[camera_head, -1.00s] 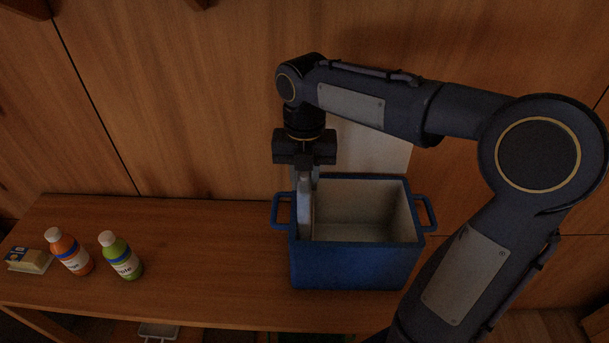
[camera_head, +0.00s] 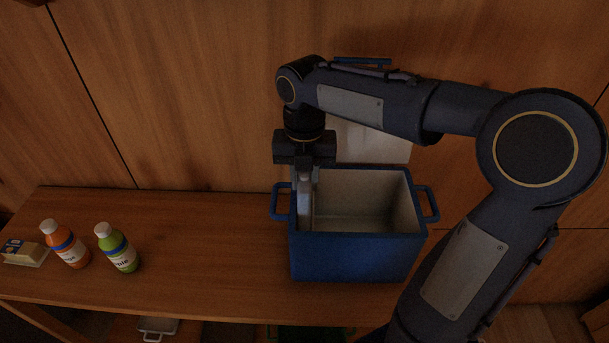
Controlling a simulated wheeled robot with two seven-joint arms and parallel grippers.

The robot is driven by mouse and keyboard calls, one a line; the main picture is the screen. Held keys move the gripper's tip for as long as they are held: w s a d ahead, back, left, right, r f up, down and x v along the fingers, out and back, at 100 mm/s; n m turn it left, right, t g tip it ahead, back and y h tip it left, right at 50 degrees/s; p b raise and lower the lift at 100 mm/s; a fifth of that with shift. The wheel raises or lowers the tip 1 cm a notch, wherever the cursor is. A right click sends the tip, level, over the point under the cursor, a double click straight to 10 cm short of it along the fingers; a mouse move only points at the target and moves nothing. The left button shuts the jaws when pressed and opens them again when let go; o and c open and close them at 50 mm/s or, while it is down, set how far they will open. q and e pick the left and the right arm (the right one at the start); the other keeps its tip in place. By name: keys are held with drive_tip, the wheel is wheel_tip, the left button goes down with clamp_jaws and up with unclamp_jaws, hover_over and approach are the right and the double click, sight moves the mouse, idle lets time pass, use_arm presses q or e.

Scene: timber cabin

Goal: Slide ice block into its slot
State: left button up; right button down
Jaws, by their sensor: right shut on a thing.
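A blue cooler box (camera_head: 355,258) with a pale inside stands open on the wooden bench, its lid (camera_head: 375,145) raised behind it and partly hidden by my arm. My right gripper (camera_head: 306,172) points down over the left end of the cooler. It is shut on a thin, upright, greyish-white slab, the ice block (camera_head: 306,205). The block's lower part is inside the cooler, close along the left inner wall. Whether it touches the wall or floor, and the slot itself, cannot be made out. My left gripper is not in view.
On the bench (camera_head: 200,245) at the left stand an orange bottle (camera_head: 66,246), a green bottle (camera_head: 118,250) and a butter pack (camera_head: 24,252). The bench between the bottles and the cooler is clear. A wooden wall rises behind.

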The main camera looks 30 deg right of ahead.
drive_tip(key=shift+f+b, duration=0.8)
drive_tip(key=shift+f, duration=0.5)
drive_tip(key=c, duration=1.1)
unclamp_jaws()
drive_tip(key=shift+r, duration=0.15)
wheel_tip(320, 180, up, 8)
drive_tip(key=shift+f, duration=0.15)
